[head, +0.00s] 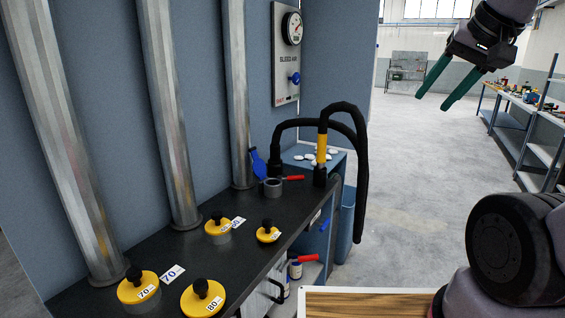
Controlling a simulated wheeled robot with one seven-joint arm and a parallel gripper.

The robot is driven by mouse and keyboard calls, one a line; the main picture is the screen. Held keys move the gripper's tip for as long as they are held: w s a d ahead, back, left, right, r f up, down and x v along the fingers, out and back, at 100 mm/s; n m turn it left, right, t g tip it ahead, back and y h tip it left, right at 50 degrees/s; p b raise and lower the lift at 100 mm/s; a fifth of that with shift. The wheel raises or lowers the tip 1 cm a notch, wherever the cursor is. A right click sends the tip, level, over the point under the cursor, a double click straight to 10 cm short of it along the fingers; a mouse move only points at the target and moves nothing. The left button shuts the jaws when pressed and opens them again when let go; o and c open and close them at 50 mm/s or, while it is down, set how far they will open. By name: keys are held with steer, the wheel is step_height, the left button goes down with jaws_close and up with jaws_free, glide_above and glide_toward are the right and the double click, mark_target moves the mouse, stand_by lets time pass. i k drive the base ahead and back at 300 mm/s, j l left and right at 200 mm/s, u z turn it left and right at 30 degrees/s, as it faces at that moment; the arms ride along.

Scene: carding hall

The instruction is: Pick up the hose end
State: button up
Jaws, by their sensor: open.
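The black hose (362,190) arches up beside the wall, hangs in a loop past the bench's right edge, and comes back over. Its end seems to be the upright part with a yellow sleeve (322,148) and a black cuff, standing at the bench's far right corner. The other end runs to a black fitting (275,168) further back. My gripper (432,101) is at the upper right, its two green fingers apart and pointing down-left. It is empty, in the air, well to the right of the hose and apart from it.
The dark bench (255,222) holds yellow knobbed discs (203,298), a grey ring (271,187) with a red handle, and a blue tool (258,163). Metal pipes (165,105) rise at left. A gauge panel (286,55) hangs behind. Open floor (420,170) lies right.

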mark_target(274, 161)
steer(key=i+l+u, duration=0.2)
steer(key=l, duration=0.25)
steer(key=i+l+u, duration=0.1)
steer(key=l+u, duration=0.15)
steer(key=l, duration=0.25)
steer(key=i+l+u, duration=0.2)
steer(key=l, duration=0.3)
steer(key=i+l+u, duration=0.45)
steer(key=i+l, duration=0.25)
steer(key=i+l+u, duration=0.25)
steer(key=l, duration=0.3)
steer(key=i+l+u, duration=0.25)
steer(key=l, duration=0.3)
steer(key=i, duration=0.1)
